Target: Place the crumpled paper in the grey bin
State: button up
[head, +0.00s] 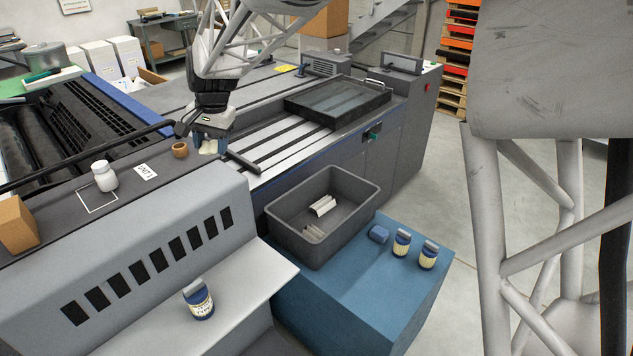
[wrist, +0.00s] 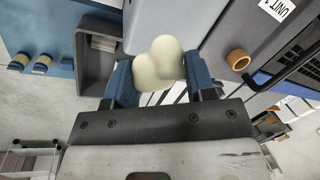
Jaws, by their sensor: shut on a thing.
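The crumpled paper is a cream, rounded lump (wrist: 158,64) between the two blue fingers of my gripper (wrist: 162,82) in the wrist view. In the head view the paper (head: 209,147) shows just under my gripper (head: 211,138), above the grey machine top. My gripper is shut on it. The grey bin (head: 345,236) stands open on a blue block, to the right of and nearer than my gripper in the head view. It holds pale pieces (head: 322,206). The bin (wrist: 86,72) also shows left of the paper in the wrist view.
A small brown ring-like pot (head: 180,150) sits close left of my gripper. A white jar (head: 104,176) stands farther left.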

jog(key=w+d+m, duration=0.1)
jog(key=w+d, duration=1.3)
jog(key=shift+w, duration=0.3)
jog(key=shift+m, duration=0.4)
jog(key=w+d, duration=0.3)
jog(key=d, duration=0.2)
jog(key=w+d, duration=0.3)
jog(key=d, duration=0.2)
jog(key=w+d, duration=0.4)
jog(key=d, duration=0.2)
jog(key=shift+f, duration=0.2)
send_over(324, 224)
notch_tip(324, 224, down, 39)
jog(key=shift+s+d+f, duration=0.15)
jog(key=shift+s+d, duration=0.05)
jog(key=shift+d, duration=0.1)
jog(key=shift+f, duration=3.15)
jog(key=shift+f, duration=1.85)
jog(key=shift+f, duration=0.15)
